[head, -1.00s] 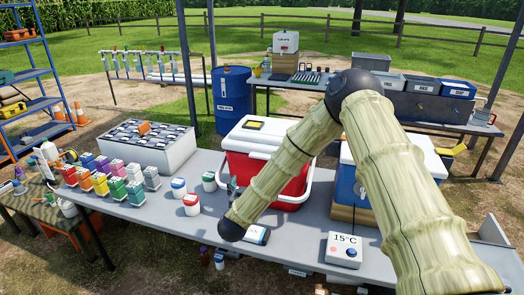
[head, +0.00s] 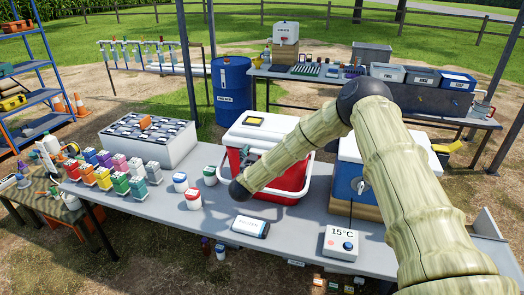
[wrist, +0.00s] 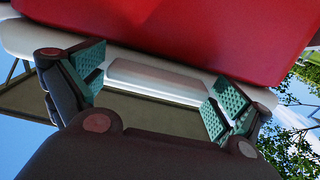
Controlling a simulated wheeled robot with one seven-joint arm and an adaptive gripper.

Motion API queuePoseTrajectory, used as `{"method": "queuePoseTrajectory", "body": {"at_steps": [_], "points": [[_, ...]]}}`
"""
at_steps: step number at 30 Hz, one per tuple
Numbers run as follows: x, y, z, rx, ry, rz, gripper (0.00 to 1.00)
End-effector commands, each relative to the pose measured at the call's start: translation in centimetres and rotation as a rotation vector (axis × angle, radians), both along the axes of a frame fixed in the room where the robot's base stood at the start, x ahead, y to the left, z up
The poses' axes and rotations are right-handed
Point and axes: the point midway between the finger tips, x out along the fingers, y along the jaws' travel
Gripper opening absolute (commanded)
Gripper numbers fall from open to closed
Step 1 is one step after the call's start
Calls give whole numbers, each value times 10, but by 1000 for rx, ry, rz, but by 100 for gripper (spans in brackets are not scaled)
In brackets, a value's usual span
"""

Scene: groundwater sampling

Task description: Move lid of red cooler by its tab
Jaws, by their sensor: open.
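The red cooler (head: 283,181) stands on the grey table with its white lid (head: 292,128) on top. My gripper (head: 249,154) is at the cooler's front left, just under the lid's edge, partly hidden by my arm. In the wrist view, which looks upside down, the red body (wrist: 200,35) fills the top and a pale tab (wrist: 158,79) juts from the lid's edge. My gripper (wrist: 160,77) is open, with one teal-padded finger near each end of the tab. I cannot tell whether the fingers touch it. The tab is hidden in the head view.
A blue cooler (head: 346,180) stands right of the red one. Small jars (head: 193,199), a white-and-blue pack (head: 250,227) and a 15°C box (head: 341,243) lie on the front table.

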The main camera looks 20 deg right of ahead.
Motion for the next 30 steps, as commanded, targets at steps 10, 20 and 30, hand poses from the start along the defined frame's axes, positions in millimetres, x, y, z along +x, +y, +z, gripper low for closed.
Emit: {"method": "queuePoseTrajectory", "body": {"at_steps": [10, 20, 30], "points": [[5, -4, -1, 0, 1, 0, 100], [5, -4, -1, -1, 1, 0, 53], [11, 10, 11, 15, 22, 15, 46]]}}
